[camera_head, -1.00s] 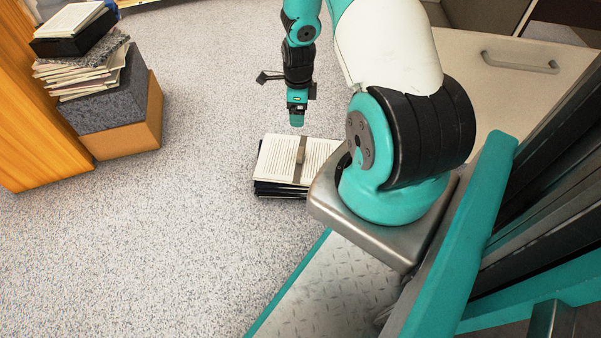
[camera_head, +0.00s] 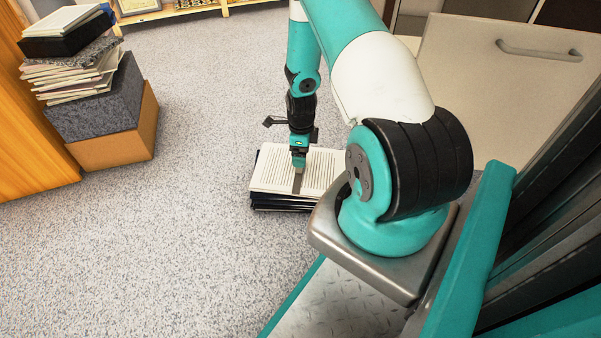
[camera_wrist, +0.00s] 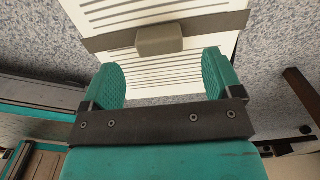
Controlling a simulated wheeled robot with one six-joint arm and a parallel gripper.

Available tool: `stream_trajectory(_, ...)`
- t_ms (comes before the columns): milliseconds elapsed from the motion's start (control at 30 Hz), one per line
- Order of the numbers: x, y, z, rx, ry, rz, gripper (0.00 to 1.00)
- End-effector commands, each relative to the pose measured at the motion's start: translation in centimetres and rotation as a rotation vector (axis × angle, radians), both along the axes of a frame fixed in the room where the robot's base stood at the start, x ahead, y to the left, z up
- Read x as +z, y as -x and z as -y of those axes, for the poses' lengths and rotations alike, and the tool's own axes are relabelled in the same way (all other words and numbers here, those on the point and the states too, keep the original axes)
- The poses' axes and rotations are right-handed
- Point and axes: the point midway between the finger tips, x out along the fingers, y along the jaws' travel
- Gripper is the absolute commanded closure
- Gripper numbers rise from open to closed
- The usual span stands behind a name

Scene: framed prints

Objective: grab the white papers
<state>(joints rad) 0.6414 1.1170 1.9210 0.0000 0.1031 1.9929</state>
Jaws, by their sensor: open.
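The white papers (camera_head: 270,171) lie on top of a dark stack on the carpeted floor, with printed lines and a grey band across them. In the wrist view the papers (camera_wrist: 185,68) fill the upper middle, and the band carries a raised grey-brown block (camera_wrist: 160,40). My gripper (camera_head: 299,163) is over the papers in the head view, close to the band. In the wrist view my gripper (camera_wrist: 163,76) is open, its two teal fingers apart with nothing between them. The block lies just ahead of the fingertips. Whether the fingers touch the papers cannot be told.
A pile of papers and books (camera_head: 75,75) stands on a grey and orange box (camera_head: 115,150) at the left. A pale cabinet front with a handle (camera_head: 540,50) stands at the right. Open carpet (camera_head: 190,230) lies left of the papers.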

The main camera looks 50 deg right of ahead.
Motion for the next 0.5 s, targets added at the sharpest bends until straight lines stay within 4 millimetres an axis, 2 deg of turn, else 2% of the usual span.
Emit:
stream_trajectory(33, -1.1, 0.0, 0.0, 0.0, 0.0, 0.0, 0.15)
stream_trajectory(300, -4.6, -0.2, -0.1, 0.0, 0.0, -0.001, 0.15)
stream_trajectory(500, -4.5, -0.2, -0.1, 0.0, -0.001, 0.0, 0.15)
